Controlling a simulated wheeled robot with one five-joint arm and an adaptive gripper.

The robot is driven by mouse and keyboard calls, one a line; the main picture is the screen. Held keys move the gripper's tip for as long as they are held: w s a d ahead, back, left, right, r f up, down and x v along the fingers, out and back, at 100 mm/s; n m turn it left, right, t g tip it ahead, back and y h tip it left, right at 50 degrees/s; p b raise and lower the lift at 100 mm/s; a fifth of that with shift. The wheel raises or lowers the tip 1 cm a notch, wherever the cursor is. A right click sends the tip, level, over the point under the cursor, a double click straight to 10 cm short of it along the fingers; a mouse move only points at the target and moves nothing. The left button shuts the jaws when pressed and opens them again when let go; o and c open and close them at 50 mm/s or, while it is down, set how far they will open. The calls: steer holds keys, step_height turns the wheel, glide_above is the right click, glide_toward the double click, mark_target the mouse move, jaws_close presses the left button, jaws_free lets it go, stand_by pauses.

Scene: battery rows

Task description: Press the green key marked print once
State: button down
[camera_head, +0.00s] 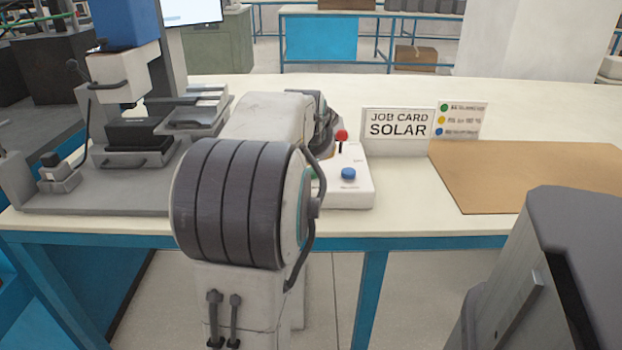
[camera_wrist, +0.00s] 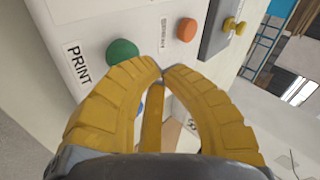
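In the wrist view, the green key (camera_wrist: 122,52) is a round dome on a white panel (camera_wrist: 98,20). A label reading PRINT (camera_wrist: 78,62) sits beside it. My gripper (camera_wrist: 162,73) has yellow ribbed fingers whose tips meet, with nothing between them. The tips appear just right of the green key in the picture; I cannot tell how far they stand off the panel. An orange-red key (camera_wrist: 187,29) lies further right. In the head view, my arm hides the gripper and most or all of the green key.
In the head view, a white control box (camera_head: 357,196) has a blue button (camera_head: 348,174) and a red-knobbed lever (camera_head: 342,136). A job card reading SOLAR (camera_head: 397,130) and a colour-dot card (camera_head: 462,120) stand behind. A brown mat (camera_head: 530,175) lies right; a press machine (camera_head: 125,75) stands left.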

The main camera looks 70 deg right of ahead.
mark_target(315, 169)
steer(key=shift+f, duration=0.35)
stand_by(1.3)
steer(key=shift+f+b, duration=0.3)
steer(key=shift+b, duration=0.15)
steer(key=shift+f+b, duration=0.45)
steer(key=shift+f, duration=0.1)
stand_by(1.0)
steer(key=shift+r, duration=0.2)
steer(key=shift+r+p, duration=0.8)
steer(key=shift+p, duration=0.05)
steer(key=shift+r, duration=0.1)
steer(key=shift+r+p, duration=2.1)
steer(key=shift+r, duration=0.3)
